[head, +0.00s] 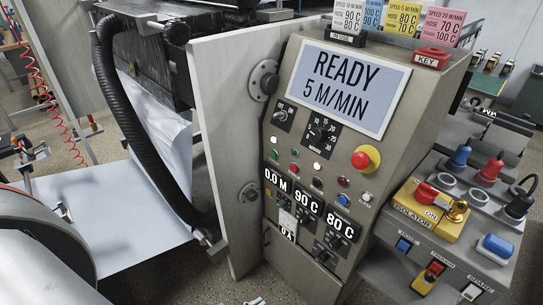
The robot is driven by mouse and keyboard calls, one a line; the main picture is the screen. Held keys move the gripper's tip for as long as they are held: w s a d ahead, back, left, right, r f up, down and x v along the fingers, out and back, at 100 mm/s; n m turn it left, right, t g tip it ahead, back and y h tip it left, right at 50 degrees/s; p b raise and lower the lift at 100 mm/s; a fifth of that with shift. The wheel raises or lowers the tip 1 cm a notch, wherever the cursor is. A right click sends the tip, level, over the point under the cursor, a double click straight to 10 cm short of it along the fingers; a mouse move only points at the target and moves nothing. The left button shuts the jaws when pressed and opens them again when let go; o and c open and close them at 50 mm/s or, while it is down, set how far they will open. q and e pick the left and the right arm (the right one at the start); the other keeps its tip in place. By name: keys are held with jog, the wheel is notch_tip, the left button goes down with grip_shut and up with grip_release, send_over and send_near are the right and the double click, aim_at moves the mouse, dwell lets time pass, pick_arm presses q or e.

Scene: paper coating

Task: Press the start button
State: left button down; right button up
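The control panel (300,232) stands in the middle, tilted toward me, with a lit screen (350,88) that reads "READY 5 M/MIN". Below the screen are small coloured buttons and lamps, among them a green one (275,155), a red one (292,168) and a white one (316,167). Their labels are too small to read, so I cannot tell which is the start button. A large red mushroom button (361,159) on a yellow ring sits to their right. I can make out neither gripper in the head view.
A side console (410,262) at the right carries a yellow isolator box (424,216) with a red handle, coloured plugs and a blue switch (403,245). A black hose (140,130) hangs left of the panel. A white sheet (125,215) and a large roller (40,265) lie at the left.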

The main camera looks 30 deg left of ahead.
dwell(0.6)
pick_arm(q)
jog(key=n+t+y+b, duration=0.5)
jog(key=n+t+b, duration=0.35)
jog(key=n, duration=1.35)
send_near(273, 155)
jog(key=s+d+f+p, duration=0.1)
jog(key=s+d+f, duration=0.1)
jog(key=s, duration=0.4)
jog(key=w+a+r+n+y+b, duration=0.2)
jog(key=a+n+y, duration=0.4)
jog(key=n, duration=0.5)
jog(key=shift+w+a+r+n, duration=0.2)
jog(key=shift+w+a+n, duration=0.2)
jog(key=shift+w+a, duration=0.4)
pick_arm(e)
jog(key=shift+n, duration=0.3)
jog(key=f, duration=0.3)
jog(key=w+d+f, duration=0.1)
jog(key=f, duration=0.1)
jog(key=shift+w+f, duration=0.1)
jog(key=shift+f, duration=0.05)
pick_arm(q)
jog(key=shift+w+d, duration=0.1)
pick_arm(e)
jog(key=shift+f, duration=0.15)
